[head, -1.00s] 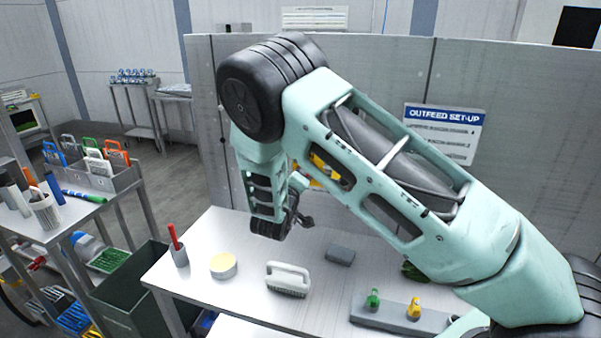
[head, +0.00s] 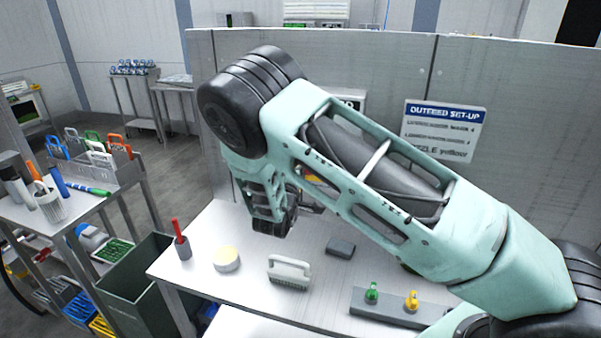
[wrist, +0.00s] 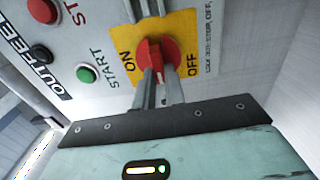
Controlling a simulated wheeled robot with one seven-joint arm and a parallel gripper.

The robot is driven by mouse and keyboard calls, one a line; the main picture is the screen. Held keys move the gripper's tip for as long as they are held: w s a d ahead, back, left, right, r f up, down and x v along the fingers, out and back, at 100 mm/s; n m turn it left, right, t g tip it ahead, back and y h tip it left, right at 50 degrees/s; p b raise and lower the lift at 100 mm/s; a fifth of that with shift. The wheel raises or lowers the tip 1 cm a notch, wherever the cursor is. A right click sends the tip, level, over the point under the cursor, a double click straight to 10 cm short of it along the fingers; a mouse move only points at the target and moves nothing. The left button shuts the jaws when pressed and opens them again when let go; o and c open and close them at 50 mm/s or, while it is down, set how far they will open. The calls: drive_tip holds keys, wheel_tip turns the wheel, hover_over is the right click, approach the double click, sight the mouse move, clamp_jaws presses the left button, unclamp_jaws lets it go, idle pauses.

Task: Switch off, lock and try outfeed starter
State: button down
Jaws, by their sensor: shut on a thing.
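The outfeed starter is a pale panel in the wrist view, with a black OUTFEED label (wrist: 32,62). Its red rotary switch (wrist: 172,50) sits on a yellow plate (wrist: 126,48) marked ON and OFF. My gripper (wrist: 157,80) is shut on the red switch handle, one finger on each side. The fingers hide part of the handle, so I cannot tell its exact setting. A green START button (wrist: 86,75) and a red STOP button (wrist: 42,11) are on the same panel. In the head view my arm hides most of the starter; a bit of yellow (head: 311,181) shows through it.
A bench carries a red pen in a grey cup (head: 183,251), a round yellow-topped tub (head: 227,259), a white brush (head: 289,270), a grey block (head: 341,247) and a grey holder (head: 370,306) with green and yellow pieces. A cart (head: 85,212) with several coloured handled items stands left.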

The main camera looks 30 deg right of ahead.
idle(0.4)
drive_tip(key=c, duration=1.5)
unclamp_jaws()
drive_tip(key=shift+a, duration=0.1)
drive_tip(key=b+v, duration=0.5)
drive_tip(key=v, duration=1.2)
drive_tip(key=shift+s+a+b, duration=0.1)
drive_tip(key=shift+s+b, duration=0.05)
drive_tip(key=shift+b, duration=0.25)
